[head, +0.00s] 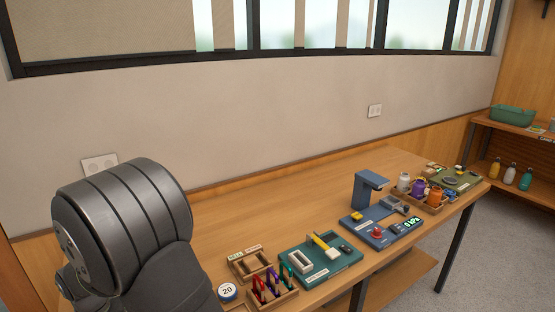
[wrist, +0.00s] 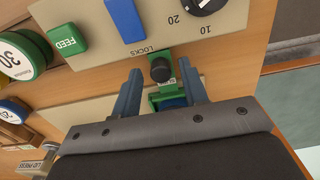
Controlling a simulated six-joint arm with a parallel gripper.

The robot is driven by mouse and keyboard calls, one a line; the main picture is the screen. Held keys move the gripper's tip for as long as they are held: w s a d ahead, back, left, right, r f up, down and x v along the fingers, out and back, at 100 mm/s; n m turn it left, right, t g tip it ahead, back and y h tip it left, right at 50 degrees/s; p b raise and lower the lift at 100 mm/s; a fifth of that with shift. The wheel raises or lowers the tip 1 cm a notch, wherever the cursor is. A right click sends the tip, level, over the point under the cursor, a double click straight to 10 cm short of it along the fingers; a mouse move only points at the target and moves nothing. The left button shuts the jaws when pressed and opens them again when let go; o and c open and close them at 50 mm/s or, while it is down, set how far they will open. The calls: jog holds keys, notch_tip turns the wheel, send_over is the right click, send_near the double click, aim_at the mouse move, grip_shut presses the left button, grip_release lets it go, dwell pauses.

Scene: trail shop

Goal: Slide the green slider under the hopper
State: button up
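In the wrist view a green slider (wrist: 184,75) with a black round knob (wrist: 160,69) sits at the edge of a beige panel marked LOCKS. More green with a blue middle shows just nearer to me. My gripper (wrist: 161,79) is open, its two blue-grey fingers apart on either side of the green part and knob. I cannot tell whether either finger touches it. No part is clearly recognisable as the hopper. In the head view neither the slider nor my gripper is seen; my arm fills the lower left.
The beige panel (wrist: 88,56) bears a green FEED button (wrist: 66,40), a blue block (wrist: 126,19) and a black dial (wrist: 203,4). Round weights (wrist: 18,57) lie to the left. In the head view a teal station (head: 345,264) and a blue station (head: 384,236) stand on the bench.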

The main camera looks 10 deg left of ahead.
jog(key=shift+r, duration=2.45)
jog(key=shift+f, duration=3.35)
